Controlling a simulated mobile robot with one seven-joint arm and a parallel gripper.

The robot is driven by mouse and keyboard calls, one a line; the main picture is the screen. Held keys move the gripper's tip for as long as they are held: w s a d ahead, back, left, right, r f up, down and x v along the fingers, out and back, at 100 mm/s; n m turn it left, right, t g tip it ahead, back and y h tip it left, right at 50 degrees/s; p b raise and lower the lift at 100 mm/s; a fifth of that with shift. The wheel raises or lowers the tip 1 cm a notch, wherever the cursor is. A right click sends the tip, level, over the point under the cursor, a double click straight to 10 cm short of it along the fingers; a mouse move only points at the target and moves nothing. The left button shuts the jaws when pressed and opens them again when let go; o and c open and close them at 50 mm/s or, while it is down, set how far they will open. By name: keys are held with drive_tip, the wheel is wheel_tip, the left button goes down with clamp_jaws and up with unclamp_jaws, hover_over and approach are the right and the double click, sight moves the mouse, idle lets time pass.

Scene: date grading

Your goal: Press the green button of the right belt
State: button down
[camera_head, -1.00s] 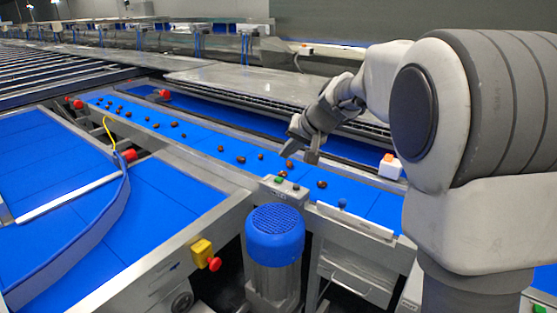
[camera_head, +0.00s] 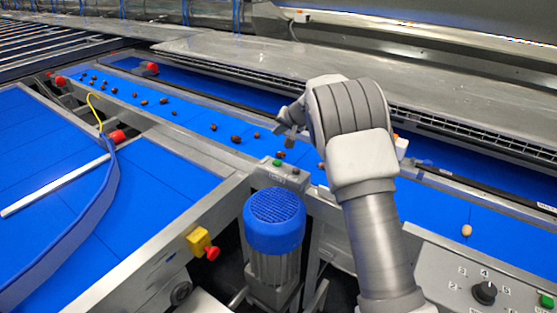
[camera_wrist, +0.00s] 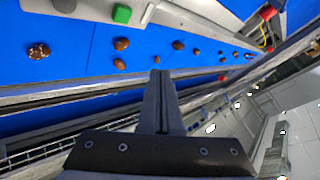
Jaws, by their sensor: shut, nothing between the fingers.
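A small control box (camera_head: 281,174) stands at the near edge of the blue belt (camera_head: 190,117) that carries brown dates. It has a green button (camera_head: 277,162) and a dark button beside it. In the wrist view a green button (camera_wrist: 122,14) shows at the top, apart from my fingers. Another green button (camera_head: 546,301) is on a grey panel at the lower right, partly cut off by the frame edge. My gripper (camera_head: 288,143) is over the date belt, behind the control box and partly hidden by my arm. In the wrist view my gripper's fingers (camera_wrist: 158,76) are shut and empty.
A blue-capped motor (camera_head: 274,220) stands in front of the control box. A yellow box with a red knob (camera_head: 211,253) is on the frame left of it. The grey panel also has a black dial (camera_head: 484,292).

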drive_tip(key=shift+f, duration=0.15)
drive_tip(key=b, duration=0.6)
hover_over(278, 163)
wheel_tip(278, 163, down, 8)
drive_tip(key=shift+s+r, duration=0.1)
drive_tip(key=shift+r, duration=0.05)
drive_tip(key=shift+f+b, duration=0.35)
drive_tip(key=shift+f, duration=0.05)
idle(1.5)
drive_tip(key=shift+f+b, duration=0.4)
drive_tip(key=shift+b, duration=0.25)
drive_tip(key=shift+f+b, duration=0.5)
drive_tip(key=shift+b, duration=0.1)
idle(0.4)
idle(0.4)
drive_tip(key=shift+r+p, duration=0.5)
drive_tip(key=shift+r, duration=0.35)
